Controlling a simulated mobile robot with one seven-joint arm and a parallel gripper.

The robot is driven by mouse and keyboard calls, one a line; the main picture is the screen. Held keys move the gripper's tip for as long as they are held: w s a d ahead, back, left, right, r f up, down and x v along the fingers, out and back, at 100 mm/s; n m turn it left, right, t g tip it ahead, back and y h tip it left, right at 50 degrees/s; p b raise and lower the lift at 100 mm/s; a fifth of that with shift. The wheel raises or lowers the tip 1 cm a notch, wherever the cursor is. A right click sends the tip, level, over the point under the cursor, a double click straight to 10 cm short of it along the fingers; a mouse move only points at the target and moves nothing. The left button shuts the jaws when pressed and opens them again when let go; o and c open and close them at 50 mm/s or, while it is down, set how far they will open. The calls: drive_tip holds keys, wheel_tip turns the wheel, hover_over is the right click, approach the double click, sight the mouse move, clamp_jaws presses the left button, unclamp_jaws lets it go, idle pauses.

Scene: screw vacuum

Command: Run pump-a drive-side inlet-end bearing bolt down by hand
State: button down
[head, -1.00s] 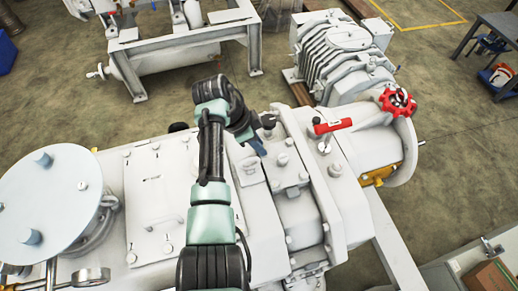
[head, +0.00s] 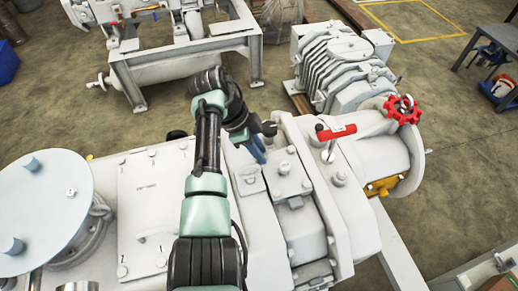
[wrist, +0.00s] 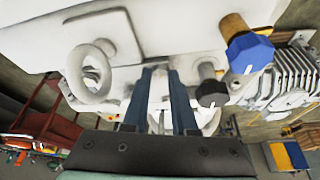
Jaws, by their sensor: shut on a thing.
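My gripper (head: 261,158) reaches down over the far side of the white pump body (head: 265,215), beside the raised bearing housing. In the wrist view its two blue fingers (wrist: 164,72) are close together, with their tips against the white casing. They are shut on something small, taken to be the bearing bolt. The bolt itself is hidden between and beyond the fingers, so its seating cannot be told. In the head view my arm and wrist cover part of this area.
The wrist view shows a pale ring (wrist: 92,72) left of the fingers, and a dark knob (wrist: 212,93) and blue cap (wrist: 249,53) close on the right. A red lever (head: 337,132) and red handwheel (head: 402,109) stand to the right. A finned unit (head: 342,70) is behind.

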drive_tip(key=c, duration=0.7)
unclamp_jaws()
drive_tip(key=shift+r, duration=0.1)
drive_tip(key=v, duration=1.3)
